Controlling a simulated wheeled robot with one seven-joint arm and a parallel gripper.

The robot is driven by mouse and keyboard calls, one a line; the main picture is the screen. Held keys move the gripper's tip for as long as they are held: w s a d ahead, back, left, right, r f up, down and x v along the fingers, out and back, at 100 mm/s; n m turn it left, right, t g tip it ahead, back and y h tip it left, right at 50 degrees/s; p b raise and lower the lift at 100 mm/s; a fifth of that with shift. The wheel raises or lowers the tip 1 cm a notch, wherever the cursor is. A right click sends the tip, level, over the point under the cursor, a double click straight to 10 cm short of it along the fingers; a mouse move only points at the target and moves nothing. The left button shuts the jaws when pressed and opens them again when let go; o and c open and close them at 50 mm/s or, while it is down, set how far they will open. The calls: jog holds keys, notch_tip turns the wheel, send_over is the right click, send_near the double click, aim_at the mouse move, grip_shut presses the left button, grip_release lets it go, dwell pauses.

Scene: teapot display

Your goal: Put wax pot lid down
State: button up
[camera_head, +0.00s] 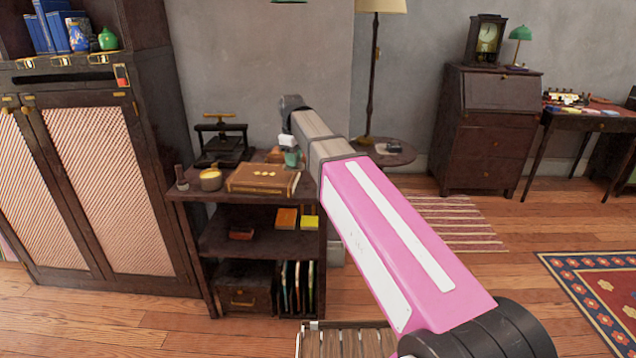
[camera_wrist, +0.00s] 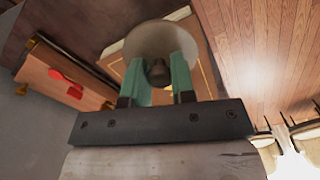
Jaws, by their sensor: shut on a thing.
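My gripper (camera_head: 291,160), with green fingers, is over the right part of the top of the small dark shelf stand (camera_head: 215,192). In the wrist view my gripper (camera_wrist: 159,70) is shut on the knob of a round, grey-brown lid (camera_wrist: 152,38). The lid sits beyond the fingertips, over part of a brown book; I cannot tell whether it touches anything. In the head view I cannot make out the lid. The open wax pot (camera_head: 210,180), with yellowish contents, stands at the left of the stand top, apart from my gripper.
A brown book (camera_head: 262,178) with gold marks lies beside the pot. A dark press (camera_head: 221,140) stands behind. A small dark upright item (camera_head: 181,178) is left of the pot. In the wrist view a wooden box (camera_wrist: 65,78) with a red mark is at left.

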jog(key=d+f, duration=0.1)
jog(key=d, duration=0.1)
jog(key=w+d+f, duration=0.1)
jog(key=d+f, duration=0.1)
jog(key=d, duration=0.1)
jog(key=w+d+f, duration=0.1)
jog(key=d+f, duration=0.1)
jog(key=d, duration=0.1)
jog(key=shift+f, duration=2)
jog(key=shift+f, duration=0.1)
jog(key=o, duration=0.9)
notch_tip(320, 180, up, 12)
